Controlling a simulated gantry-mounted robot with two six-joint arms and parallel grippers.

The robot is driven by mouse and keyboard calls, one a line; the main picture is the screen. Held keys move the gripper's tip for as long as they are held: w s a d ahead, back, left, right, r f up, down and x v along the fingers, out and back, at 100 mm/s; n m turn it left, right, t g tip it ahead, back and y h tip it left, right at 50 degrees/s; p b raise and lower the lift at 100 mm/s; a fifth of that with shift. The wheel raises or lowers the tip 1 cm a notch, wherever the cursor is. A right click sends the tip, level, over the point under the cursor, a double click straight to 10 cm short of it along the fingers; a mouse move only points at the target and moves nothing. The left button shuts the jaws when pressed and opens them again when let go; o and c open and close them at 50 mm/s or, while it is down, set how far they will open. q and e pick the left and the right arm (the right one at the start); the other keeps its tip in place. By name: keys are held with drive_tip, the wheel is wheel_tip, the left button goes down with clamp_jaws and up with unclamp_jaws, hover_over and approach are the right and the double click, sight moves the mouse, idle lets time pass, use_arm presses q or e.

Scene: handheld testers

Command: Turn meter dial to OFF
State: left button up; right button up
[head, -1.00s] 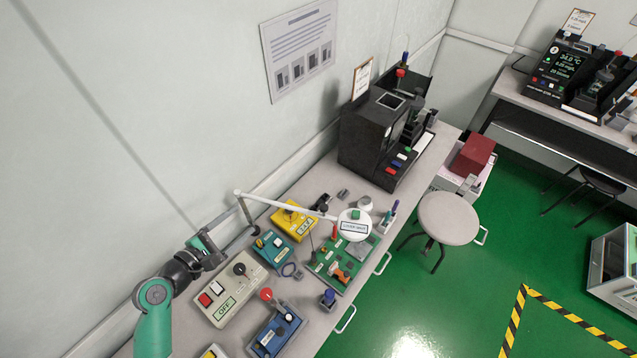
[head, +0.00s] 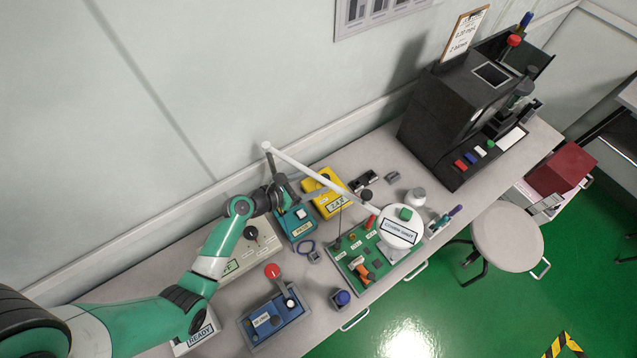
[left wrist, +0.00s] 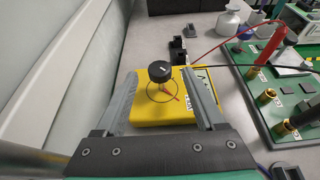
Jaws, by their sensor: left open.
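The yellow meter (head: 334,204) lies on the bench behind the green circuit board. In the left wrist view the yellow meter (left wrist: 145,112) shows a black round dial knob (left wrist: 160,71) with a thin dark ring and a small red pointer mark around its base. My left gripper (left wrist: 160,88) is open and empty, with its two grey fingers either side of the knob in that view and apart from it. In the head view my left gripper (head: 290,190) is over the teal box, just left of the meter. The meter's display text is too small to read. My right gripper is not in view.
A teal box (head: 298,230) stands left of the meter. A white lamp arm (head: 308,166) crosses above the meter to a round lamp head (head: 402,228). A green circuit board (head: 350,262) with probes lies in front. A blue box (head: 275,320) stands nearer.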

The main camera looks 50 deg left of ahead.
use_arm(q)
drive_tip(key=shift+x, duration=1)
